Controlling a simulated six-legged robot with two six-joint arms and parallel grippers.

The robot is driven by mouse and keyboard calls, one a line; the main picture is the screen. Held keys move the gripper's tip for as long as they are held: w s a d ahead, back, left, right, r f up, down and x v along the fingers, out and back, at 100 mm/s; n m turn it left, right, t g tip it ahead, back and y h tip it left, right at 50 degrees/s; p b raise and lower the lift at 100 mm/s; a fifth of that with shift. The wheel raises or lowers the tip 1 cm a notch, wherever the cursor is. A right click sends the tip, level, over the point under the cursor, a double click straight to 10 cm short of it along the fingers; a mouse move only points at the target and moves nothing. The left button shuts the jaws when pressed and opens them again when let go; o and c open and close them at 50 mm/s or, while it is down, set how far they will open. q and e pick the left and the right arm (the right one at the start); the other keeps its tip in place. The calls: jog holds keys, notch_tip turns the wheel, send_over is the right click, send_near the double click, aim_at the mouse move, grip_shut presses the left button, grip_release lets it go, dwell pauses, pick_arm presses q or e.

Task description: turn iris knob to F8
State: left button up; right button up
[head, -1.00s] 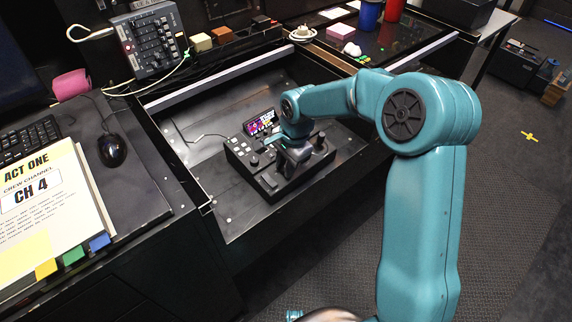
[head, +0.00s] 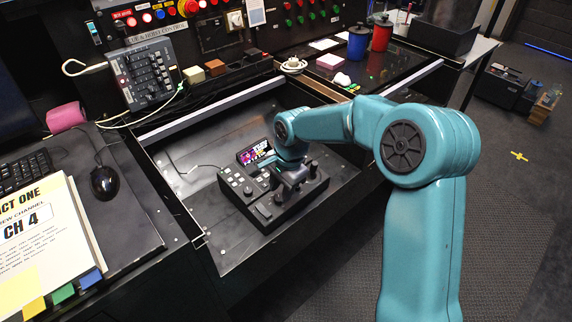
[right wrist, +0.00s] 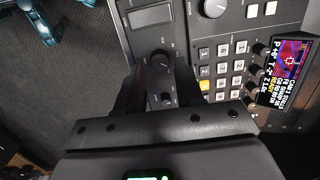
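The black camera control panel (head: 236,190) sits in the desk recess, with small knobs, keys and a lit screen (head: 254,152). The screen also shows at the right of the right wrist view (right wrist: 284,68), its small text not surely readable. My right gripper (head: 291,186) reaches down over the panel's front right part. In the right wrist view its two dark fingers (right wrist: 160,80) stand on either side of a round dark knob (right wrist: 161,62). Whether they touch it is unclear. The knob's scale and setting are too small to read. My left gripper is out of view.
Upright stubs (head: 313,168) stand on the panel right of the gripper. A keyboard, mouse (head: 104,183) and binder (head: 45,245) are at left. The recess floor (head: 200,140) around the panel is mostly clear.

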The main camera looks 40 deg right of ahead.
notch_tip(320, 180, up, 14)
jog(key=s+d+p, duration=0.1)
jog(key=s, duration=0.1)
jog(key=shift+d+p, duration=0.15)
jog(key=shift+p, duration=0.2)
jog(key=s+a+f+n+y+p, duration=0.1)
jog(key=s+a+f+n+p, duration=0.1)
jog(key=s+a+f+n, duration=0.3)
jog(key=s+a+f+n+y+p, duration=0.1)
jog(key=s+a+f+n, duration=0.3)
jog(key=f, duration=1)
jog(key=s+a+f+n+y+p, duration=0.1)
jog(key=s+a+f+n+p, duration=0.2)
jog(key=s+a+f, duration=0.6)
jog(key=a+f+n, duration=0.1)
jog(key=a+n, duration=0.1)
jog(key=shift+s+a+f+n+g, duration=0.2)
jog(key=shift+s+f+n+g, duration=0.1)
jog(key=shift+s+g, duration=0.1)
